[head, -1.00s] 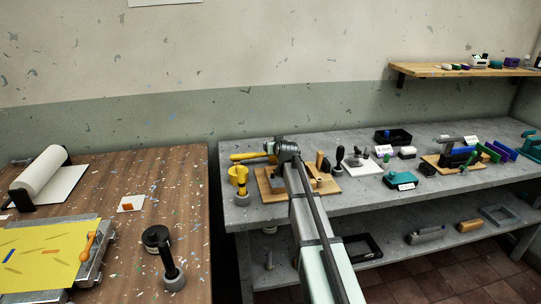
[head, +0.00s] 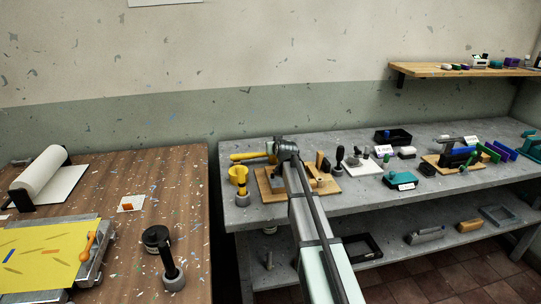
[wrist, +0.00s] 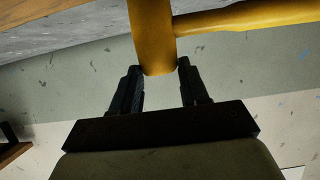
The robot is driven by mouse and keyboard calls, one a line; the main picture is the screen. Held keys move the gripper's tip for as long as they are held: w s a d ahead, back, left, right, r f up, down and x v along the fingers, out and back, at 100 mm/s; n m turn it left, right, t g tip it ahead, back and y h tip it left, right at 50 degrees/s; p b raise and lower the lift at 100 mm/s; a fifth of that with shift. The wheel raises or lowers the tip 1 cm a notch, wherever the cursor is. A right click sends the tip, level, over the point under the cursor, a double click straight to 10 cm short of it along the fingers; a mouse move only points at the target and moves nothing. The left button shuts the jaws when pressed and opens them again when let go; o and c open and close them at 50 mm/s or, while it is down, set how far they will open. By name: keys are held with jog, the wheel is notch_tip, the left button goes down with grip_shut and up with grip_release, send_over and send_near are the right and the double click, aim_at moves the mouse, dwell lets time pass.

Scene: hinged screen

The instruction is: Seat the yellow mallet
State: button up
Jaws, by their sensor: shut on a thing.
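The yellow mallet (head: 250,156) is in my gripper, above the left end of the grey bench. Its handle points left in the head view. In the wrist view the mallet's thick head (wrist: 152,38) sits between my gripper's fingers (wrist: 160,80), and its handle (wrist: 245,17) runs off to the right. My gripper is shut on the head. In the head view my arm hides much of the gripper. A yellow cup-like holder (head: 238,174) stands on the bench below the handle; the mallet looks apart from it.
A wooden board (head: 272,192) with tools lies under my gripper. A white tile (head: 362,168) and a teal block (head: 400,179) are further right. A speckled brown table (head: 185,215) is at left.

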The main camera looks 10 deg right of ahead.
grip_shut()
notch_tip(320, 180, up, 10)
notch_tip(320, 180, down, 9)
jog(key=shift+r, duration=0.2)
dwell(1.1)
jog(key=shift+f, duration=0.7)
dwell(0.9)
jog(key=o, duration=1.2)
grip_release()
jog(key=shift+s, duration=0.15)
jog(key=v, duration=1.3)
jog(key=shift+s+r, duration=0.2)
